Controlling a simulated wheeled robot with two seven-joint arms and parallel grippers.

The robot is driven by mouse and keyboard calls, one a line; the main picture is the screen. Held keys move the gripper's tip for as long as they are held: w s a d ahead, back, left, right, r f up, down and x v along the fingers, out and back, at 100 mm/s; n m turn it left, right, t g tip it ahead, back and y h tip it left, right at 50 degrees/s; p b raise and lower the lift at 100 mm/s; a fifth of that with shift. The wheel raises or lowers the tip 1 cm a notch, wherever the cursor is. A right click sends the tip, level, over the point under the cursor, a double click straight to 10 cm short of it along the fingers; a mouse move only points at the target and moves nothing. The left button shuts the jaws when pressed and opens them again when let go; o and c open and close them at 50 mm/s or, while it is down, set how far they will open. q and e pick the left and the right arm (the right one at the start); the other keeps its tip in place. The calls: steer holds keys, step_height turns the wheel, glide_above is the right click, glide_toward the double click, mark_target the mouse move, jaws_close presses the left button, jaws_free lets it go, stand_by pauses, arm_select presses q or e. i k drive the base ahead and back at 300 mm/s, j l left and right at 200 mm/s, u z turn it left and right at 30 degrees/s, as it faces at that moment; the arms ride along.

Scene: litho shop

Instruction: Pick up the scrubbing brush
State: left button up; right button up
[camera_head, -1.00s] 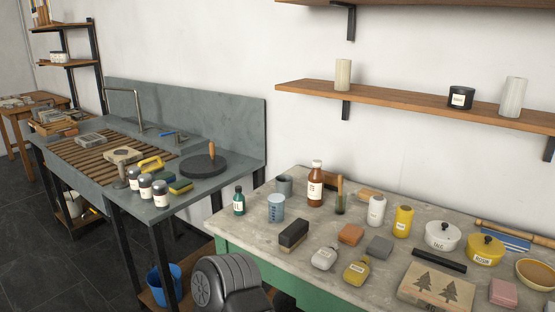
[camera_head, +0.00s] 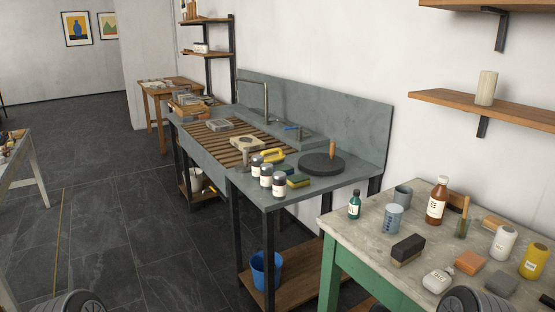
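A yellow-handled object (camera_head: 273,155), which looks like the scrubbing brush, lies on the grey sink bench (camera_head: 308,190), behind several small labelled jars. It is small here, and its bristles cannot be made out. A dark block with a pale wooden lower part (camera_head: 408,249) lies on the green-framed table (camera_head: 362,238); I cannot tell whether it is a brush. Neither of my grippers is in view. Only dark rounded parts of my arms show at the bottom edge.
A yellow-and-green sponge (camera_head: 298,181) and a round black slab (camera_head: 321,164) lie on the bench. A blue bucket (camera_head: 266,270) stands on the lower shelf. Bottles crowd the green-framed table. Open dark floor (camera_head: 140,235) lies to the left of the bench.

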mark_target(279, 157)
steer(key=z, duration=0.4)
steer(key=i+j+z, duration=0.1)
steer(key=z, duration=0.35)
steer(key=j+z, duration=0.2)
steer(key=z, duration=0.2)
steer(key=i+j+z, duration=0.15)
steer(key=j+z, duration=0.25)
steer(key=j, duration=0.5)
steer(key=j+z, duration=0.4)
steer(key=j, duration=0.5)
steer(key=k+j+z, duration=0.15)
steer(key=j+z, duration=0.3)
steer(key=j, duration=0.45)
steer(key=k+j, duration=0.1)
steer(key=j, duration=0.4)
steer(key=k+j, duration=0.1)
steer(key=j, duration=0.35)
steer(key=k+j, duration=0.1)
steer(key=j, duration=0.4)
steer(key=k+j, duration=0.1)
steer(key=j, duration=0.85)
steer(key=k+j, duration=0.15)
steer(key=j, duration=0.3)
steer(key=z, duration=0.05)
